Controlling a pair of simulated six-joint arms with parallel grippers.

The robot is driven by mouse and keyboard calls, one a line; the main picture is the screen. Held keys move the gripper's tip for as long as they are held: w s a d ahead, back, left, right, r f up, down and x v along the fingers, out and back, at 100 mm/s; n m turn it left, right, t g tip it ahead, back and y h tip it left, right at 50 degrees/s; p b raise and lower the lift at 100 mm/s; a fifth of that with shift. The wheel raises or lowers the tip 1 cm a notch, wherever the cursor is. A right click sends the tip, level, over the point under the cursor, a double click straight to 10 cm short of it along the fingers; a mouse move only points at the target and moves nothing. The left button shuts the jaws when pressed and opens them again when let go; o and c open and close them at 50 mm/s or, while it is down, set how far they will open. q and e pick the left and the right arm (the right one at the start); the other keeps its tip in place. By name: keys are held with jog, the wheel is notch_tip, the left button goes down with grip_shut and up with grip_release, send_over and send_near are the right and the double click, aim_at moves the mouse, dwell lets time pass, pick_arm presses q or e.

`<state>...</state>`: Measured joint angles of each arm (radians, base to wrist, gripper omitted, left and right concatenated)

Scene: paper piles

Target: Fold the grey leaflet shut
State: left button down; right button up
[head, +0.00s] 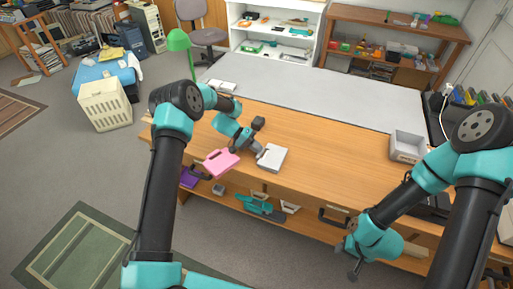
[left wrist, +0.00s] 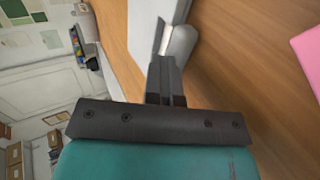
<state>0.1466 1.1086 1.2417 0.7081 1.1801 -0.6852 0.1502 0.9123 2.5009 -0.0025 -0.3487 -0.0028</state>
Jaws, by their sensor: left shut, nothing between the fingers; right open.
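The grey leaflet (head: 272,158) lies near the front edge of the wooden table, pale and small in the head view. In the left wrist view, a pale slab (left wrist: 145,28) with a curved grey piece (left wrist: 182,44) shows just past my fingertips; I cannot tell how far its cover is open. My left gripper (head: 258,150) is shut and empty, low at the leaflet's left side; its closed fingers show in the left wrist view (left wrist: 164,72). Whether they touch it is unclear. My right gripper (head: 352,264) is open and empty, pointing down in front of the table.
A pink folder-like object (head: 220,163) lies left of the leaflet at the front edge; it also shows in the left wrist view (left wrist: 308,55). A grey tray (head: 407,147) stands at the right. The table's middle (head: 335,150) is clear.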

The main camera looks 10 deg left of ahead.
pick_arm(q)
jog(key=shift+s+d+r, duration=0.1)
jog(key=shift+r, duration=0.2)
jog(key=r, duration=0.3)
jog(key=shift+a+r, duration=0.35)
jog(key=shift+a, duration=0.05)
jog(key=f+v, duration=0.1)
jog(key=v, duration=0.8)
jog(key=shift+w+a, duration=0.2)
jog(key=shift+a, duration=0.25)
